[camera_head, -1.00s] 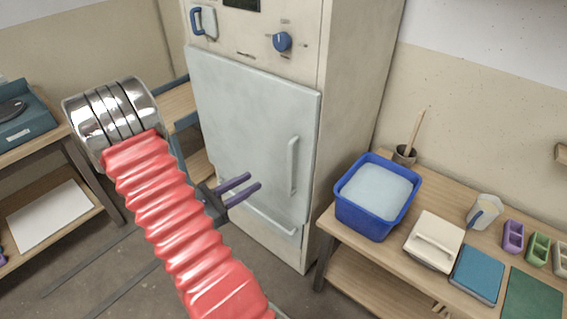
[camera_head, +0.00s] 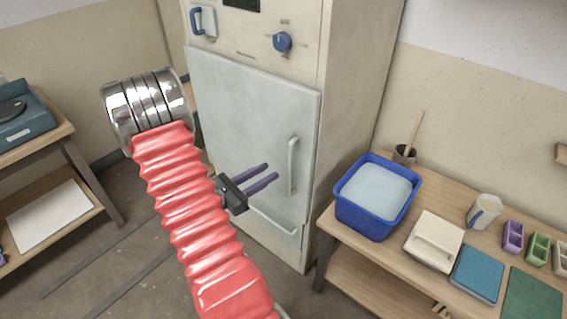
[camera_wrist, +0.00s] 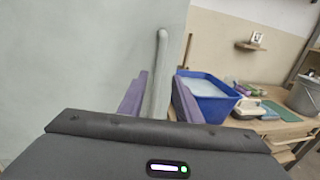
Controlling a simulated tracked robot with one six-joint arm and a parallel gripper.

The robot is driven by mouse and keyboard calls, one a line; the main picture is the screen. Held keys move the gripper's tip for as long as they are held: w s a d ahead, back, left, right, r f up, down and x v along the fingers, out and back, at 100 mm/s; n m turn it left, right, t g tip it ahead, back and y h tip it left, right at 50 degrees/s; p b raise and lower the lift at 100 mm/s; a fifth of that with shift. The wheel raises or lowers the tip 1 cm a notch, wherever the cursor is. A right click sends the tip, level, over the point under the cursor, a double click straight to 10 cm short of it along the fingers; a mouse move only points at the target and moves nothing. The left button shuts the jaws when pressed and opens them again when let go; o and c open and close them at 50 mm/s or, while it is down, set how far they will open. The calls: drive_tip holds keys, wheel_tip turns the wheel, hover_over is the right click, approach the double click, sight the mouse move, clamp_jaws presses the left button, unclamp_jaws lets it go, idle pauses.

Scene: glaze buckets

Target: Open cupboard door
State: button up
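The cupboard door (camera_head: 245,125) is the pale grey front of a tall cream cabinet, and it is shut. Its upright bar handle (camera_head: 292,166) is near the door's right edge. My gripper (camera_head: 270,172) has two purple fingers, parted, pointing at the handle from the left in the head view. In the wrist view the handle (camera_wrist: 161,75) stands upright between the two fingers (camera_wrist: 157,98), rising beyond them. The fingers look apart from it. Whether the handle is within their reach cannot be told.
Below the door is a lower panel with a slanted bar handle (camera_head: 275,222). A blue tub (camera_head: 372,222) stands on the wooden table at right, close to the cabinet. A blue knob (camera_head: 282,41) sits above the door. The floor at left front is clear.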

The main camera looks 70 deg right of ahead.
drive_tip(key=x, duration=0.7)
drive_tip(key=shift+d, duration=0.2)
drive_tip(key=shift+s, duration=0.15)
drive_tip(key=shift+c, duration=0.2)
clamp_jaws()
drive_tip(key=shift+f, duration=0.1)
